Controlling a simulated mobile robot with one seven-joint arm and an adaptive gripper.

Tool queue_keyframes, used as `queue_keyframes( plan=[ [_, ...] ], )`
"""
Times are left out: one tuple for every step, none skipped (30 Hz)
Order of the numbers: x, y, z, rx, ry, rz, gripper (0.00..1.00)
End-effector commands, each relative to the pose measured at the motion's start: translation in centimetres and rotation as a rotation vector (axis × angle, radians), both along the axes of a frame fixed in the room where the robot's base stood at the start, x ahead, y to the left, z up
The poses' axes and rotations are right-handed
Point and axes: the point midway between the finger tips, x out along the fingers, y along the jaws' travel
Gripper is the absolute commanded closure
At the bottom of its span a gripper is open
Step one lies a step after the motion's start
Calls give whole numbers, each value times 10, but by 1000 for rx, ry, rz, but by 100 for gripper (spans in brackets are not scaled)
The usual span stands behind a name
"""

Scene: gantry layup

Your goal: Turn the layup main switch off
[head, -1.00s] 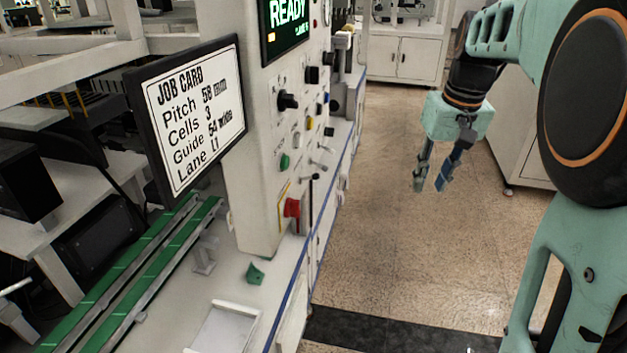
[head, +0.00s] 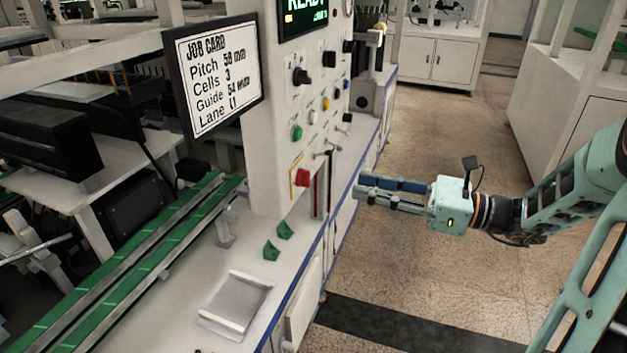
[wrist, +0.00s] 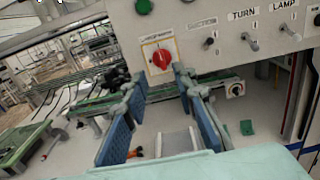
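A red rotary knob (head: 302,178) on a yellow-edged plate sits low on the white control panel (head: 268,120). It fits a main switch, but its label is too small to read. In the wrist view the red knob (wrist: 161,57) shows just beyond and between my fingertips, its grip tilted slightly. My gripper (head: 361,188) is held out level toward the panel from the right, apart from the knob. In the wrist view my gripper (wrist: 155,82) is open with nothing between its blue-padded fingers.
Toggle levers marked TURN (wrist: 250,42) and LAMP (wrist: 290,36) stick out right of the knob. A job card (head: 213,78) hangs left of the panel. Green blocks (head: 278,240) and a shallow tray (head: 236,303) are on the bench below. The aisle floor (head: 430,125) is clear.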

Motion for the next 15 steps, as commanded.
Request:
queue_keyframes(
  plan=[
    [1, 4, 0, 4, 3, 0, 75],
    [2, 8, 0, 5, 4, 1, 75],
    [4, 13, 0, 5, 2, 1, 75],
    [6, 18, 0, 4, 2, 2, 75],
    [7, 23, 0, 3, 2, 3, 75],
    [10, 30, 0, 3, 1, 4, 75],
    [12, 36, -1, 3, 1, 3, 75],
    [14, 42, -1, 1, 1, 3, 75],
    [17, 49, 0, 2, 0, 4, 75],
    [19, 55, -1, 1, 1, 4, 75],
    [21, 60, -1, 0, 1, 4, 75],
    [23, 66, -1, 1, 1, 3, 75],
    [25, 71, -1, 0, 0, 3, 75],
    [26, 76, -1, 0, 0, 4, 75],
    [28, 81, -1, 0, 0, 3, 75]
  ],
)
